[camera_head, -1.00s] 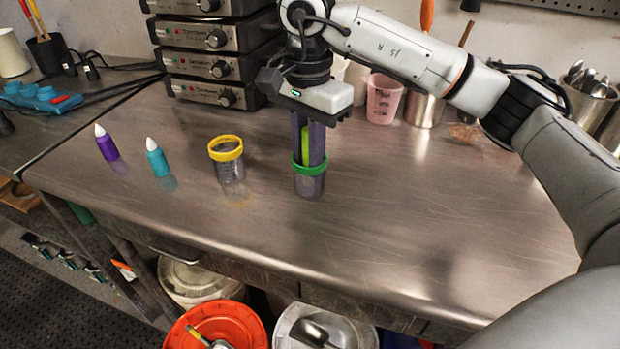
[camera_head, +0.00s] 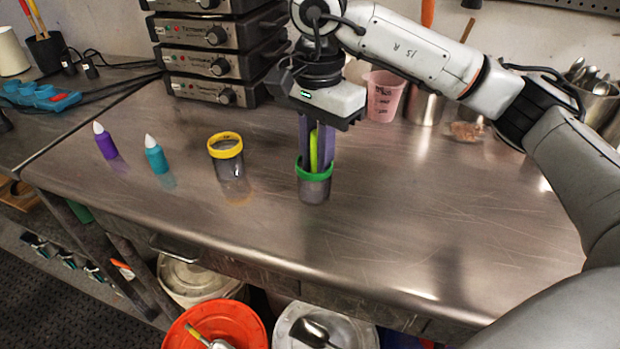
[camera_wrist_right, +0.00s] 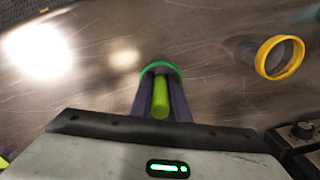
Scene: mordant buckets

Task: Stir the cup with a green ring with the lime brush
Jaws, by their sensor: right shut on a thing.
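The cup with a green ring (camera_head: 313,189) stands on the steel table in the head view. Its green rim also shows in the right wrist view (camera_wrist_right: 160,66). My right gripper (camera_head: 315,165) points down into the mouth of this cup. It is shut on the lime brush (camera_head: 313,150), which shows between the fingers. The brush also shows in the right wrist view (camera_wrist_right: 160,103). The brush's lower end is hidden inside the cup. My left gripper does not show.
A cup with a yellow ring (camera_head: 226,147) stands left of the green-ringed cup. Stacked grey devices (camera_head: 213,66) and a pink beaker (camera_head: 384,97) stand behind. The right part of the table is clear.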

